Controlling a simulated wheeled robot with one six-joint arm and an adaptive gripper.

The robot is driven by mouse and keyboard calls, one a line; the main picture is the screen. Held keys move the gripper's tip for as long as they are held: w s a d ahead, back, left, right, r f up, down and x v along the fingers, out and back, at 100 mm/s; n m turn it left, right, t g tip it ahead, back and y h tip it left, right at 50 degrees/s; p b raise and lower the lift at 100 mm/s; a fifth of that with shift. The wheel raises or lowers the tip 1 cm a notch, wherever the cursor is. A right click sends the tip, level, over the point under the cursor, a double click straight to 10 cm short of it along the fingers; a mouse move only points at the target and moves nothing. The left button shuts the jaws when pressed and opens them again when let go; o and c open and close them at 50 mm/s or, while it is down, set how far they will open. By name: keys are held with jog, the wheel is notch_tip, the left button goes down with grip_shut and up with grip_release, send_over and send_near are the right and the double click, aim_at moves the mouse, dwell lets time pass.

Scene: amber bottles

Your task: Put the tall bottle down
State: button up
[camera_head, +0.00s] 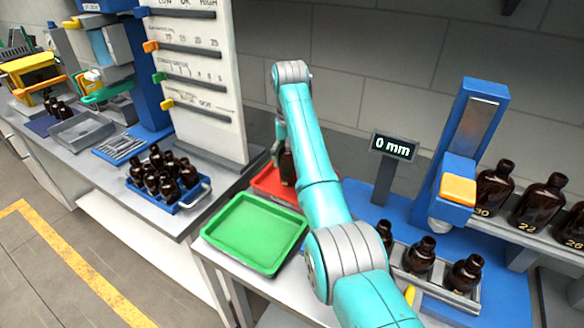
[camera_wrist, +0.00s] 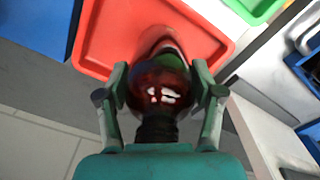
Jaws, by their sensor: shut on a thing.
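My gripper (camera_wrist: 162,98) is shut on a dark amber bottle (camera_wrist: 158,84), one finger on each side of it. The bottle's dark neck points toward the wrist camera, and its lower end is over the red tray (camera_wrist: 98,38). In the head view the bottle (camera_head: 288,169) looks upright at the red tray (camera_head: 264,182), partly hidden by my arm. My gripper (camera_head: 283,152) is mostly hidden there too. I cannot tell whether the bottle's base touches the tray.
A green tray (camera_head: 256,234), empty, lies in front of the red one. A blue crate (camera_head: 184,203) of several amber bottles stands left. Right of my arm are a small bottle rack (camera_head: 452,294), a blue stand (camera_head: 470,125) and a "0 mm" display (camera_head: 394,147).

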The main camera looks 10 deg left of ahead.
jog(key=shift+f, duration=1.85)
jog(key=o, duration=1.3)
jog(key=shift+f, duration=0.1)
